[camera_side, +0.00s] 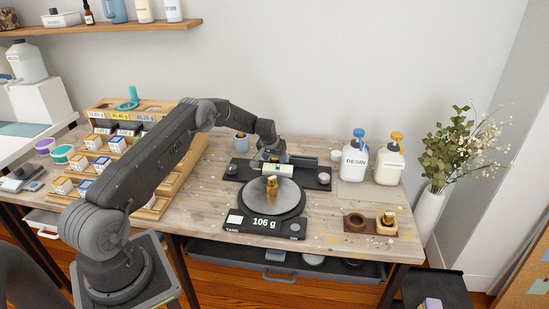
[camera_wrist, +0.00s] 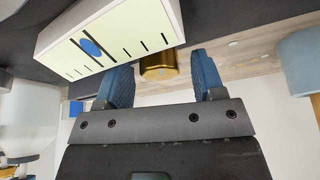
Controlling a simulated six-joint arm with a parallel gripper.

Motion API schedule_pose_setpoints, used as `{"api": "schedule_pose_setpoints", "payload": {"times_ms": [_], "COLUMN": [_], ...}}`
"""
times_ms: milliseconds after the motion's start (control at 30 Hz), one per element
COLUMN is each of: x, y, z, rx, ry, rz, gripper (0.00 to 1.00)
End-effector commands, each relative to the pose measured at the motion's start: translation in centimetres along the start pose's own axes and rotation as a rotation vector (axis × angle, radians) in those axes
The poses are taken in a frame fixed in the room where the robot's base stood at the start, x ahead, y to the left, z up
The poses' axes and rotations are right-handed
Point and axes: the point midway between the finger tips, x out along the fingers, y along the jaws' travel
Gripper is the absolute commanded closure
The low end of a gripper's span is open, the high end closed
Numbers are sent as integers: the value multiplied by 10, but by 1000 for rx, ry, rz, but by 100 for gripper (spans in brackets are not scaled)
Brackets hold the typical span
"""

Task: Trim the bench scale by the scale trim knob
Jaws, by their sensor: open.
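The bench scale (camera_side: 263,226) stands at the front of the bench and reads 106 g. A brass weight (camera_side: 272,187) stands on its round pan (camera_side: 290,197). Behind the pan is a cream block (camera_side: 282,170). In the wrist view a cream block (camera_wrist: 110,35) shows black tick marks and a blue dot. Beside it is a short brass cylinder (camera_wrist: 157,66), apparently the scale trim knob; I cannot see it clearly in the side view. My gripper (camera_side: 267,154) is open just behind the cream block. In the wrist view its blue fingers lie either side of the cylinder, with no clear contact.
A dark base (camera_side: 315,178) with small round parts lies behind the scale. A resin bottle (camera_side: 354,162) and another pump bottle (camera_side: 390,165) stand at the back right. A wooden holder (camera_side: 369,225) sits front right. A rack of small boxes (camera_side: 128,145) fills the left.

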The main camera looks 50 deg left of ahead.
Motion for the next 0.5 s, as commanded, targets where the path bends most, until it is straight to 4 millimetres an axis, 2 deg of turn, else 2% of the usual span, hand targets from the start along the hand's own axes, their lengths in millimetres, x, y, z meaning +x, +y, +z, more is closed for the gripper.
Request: {"api": "schedule_pose_setpoints", "payload": {"times_ms": [100,500], "x": [0,0], "y": [0,0], "z": [0,0], "rx": [0,0], "ry": [0,0], "rz": [0,0], "gripper": [39,78]}}
